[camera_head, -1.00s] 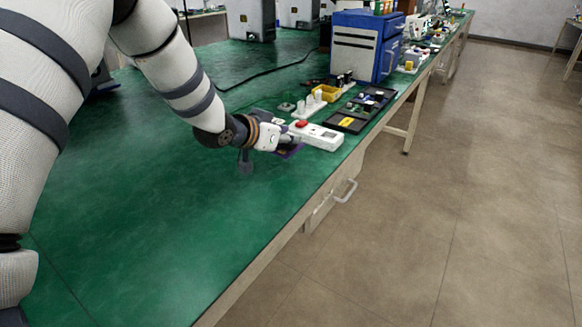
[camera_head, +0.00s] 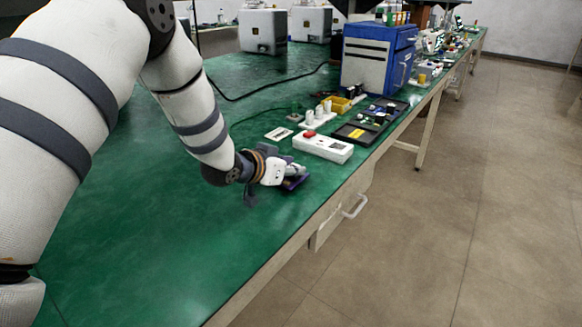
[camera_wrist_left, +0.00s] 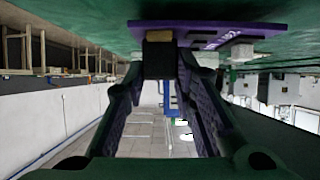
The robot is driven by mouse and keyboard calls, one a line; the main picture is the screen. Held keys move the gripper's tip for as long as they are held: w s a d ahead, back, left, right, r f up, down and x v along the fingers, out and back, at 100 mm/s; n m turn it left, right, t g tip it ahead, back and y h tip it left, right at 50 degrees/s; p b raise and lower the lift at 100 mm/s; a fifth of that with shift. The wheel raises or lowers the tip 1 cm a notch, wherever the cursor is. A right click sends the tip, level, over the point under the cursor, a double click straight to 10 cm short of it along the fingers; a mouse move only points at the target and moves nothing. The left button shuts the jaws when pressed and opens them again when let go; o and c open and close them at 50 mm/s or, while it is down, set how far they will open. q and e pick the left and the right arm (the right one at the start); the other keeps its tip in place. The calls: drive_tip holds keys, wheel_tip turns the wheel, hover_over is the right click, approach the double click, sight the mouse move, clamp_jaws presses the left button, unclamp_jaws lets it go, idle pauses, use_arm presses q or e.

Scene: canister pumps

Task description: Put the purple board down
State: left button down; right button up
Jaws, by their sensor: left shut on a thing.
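The purple board (camera_head: 296,184) is in my left gripper (camera_head: 289,176), low over the green table (camera_head: 180,255), near its right edge. In the left wrist view the purple board (camera_wrist_left: 225,30) spans the upper middle, close to the green surface. There the left gripper's fingers (camera_wrist_left: 160,58) close on a dark block with a tan top on the board. I cannot tell whether the board touches the table. The arm and hand hide much of the board in the head view. My right gripper is not in view.
A white box with a red button (camera_head: 323,147) lies just beyond the gripper. Behind it are a white stand with knobs (camera_head: 318,118), a black tray (camera_head: 358,134) and a blue cabinet (camera_head: 377,55). The table in front of the gripper is clear.

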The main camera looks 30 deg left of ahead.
use_arm(q)
drive_tip(key=shift+f, duration=0.55)
drive_tip(key=c, duration=1.2)
unclamp_jaws()
drive_tip(key=shift+c, duration=0.2)
drive_tip(key=shift+s, duration=0.1)
drive_tip(key=v, duration=1.1)
drive_tip(key=shift+s+r, duration=0.2)
drive_tip(key=shift+s, duration=0.2)
